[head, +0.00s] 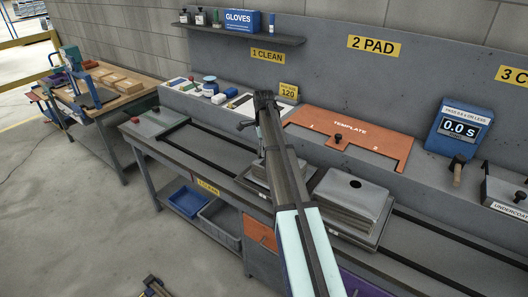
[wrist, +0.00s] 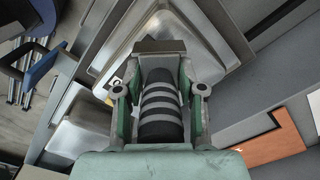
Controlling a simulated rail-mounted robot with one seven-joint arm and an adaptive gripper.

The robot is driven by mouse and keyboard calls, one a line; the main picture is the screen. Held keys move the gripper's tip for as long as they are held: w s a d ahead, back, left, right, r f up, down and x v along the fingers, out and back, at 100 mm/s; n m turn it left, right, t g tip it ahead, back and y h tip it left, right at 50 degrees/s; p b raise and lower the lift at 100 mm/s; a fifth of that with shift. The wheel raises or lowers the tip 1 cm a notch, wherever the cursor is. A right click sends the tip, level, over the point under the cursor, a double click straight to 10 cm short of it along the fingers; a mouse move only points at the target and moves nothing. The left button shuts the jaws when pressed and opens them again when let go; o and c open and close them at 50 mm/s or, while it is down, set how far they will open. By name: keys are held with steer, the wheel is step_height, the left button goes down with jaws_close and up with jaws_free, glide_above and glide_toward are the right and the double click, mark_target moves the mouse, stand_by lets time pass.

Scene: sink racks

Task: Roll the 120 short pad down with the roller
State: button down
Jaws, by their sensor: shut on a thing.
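In the wrist view, my gripper (wrist: 160,92) is shut around a black grip with grey bands (wrist: 160,118), which looks like the roller's handle. A dark block-like end (wrist: 160,46) shows beyond the fingers, over a metal sink (wrist: 183,38) lying bottom up. In the head view, my arm hides most of the gripper and the held tool. That sink (head: 253,178) shows partly behind the arm. I cannot clearly make out the 120 short pad; a small pale patch (wrist: 101,93) shows beside the left finger. A yellow 120 label (head: 288,90) stands behind the arm.
A second upturned sink (head: 350,195) sits to the right on the rails. An orange template (head: 350,132), a blue timer reading 0.0 s (head: 458,128) and a brush (head: 458,172) are on the ledge.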

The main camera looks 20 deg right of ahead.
steer(key=shift+r+p, duration=1.3)
steer(key=shift+r, duration=1.4)
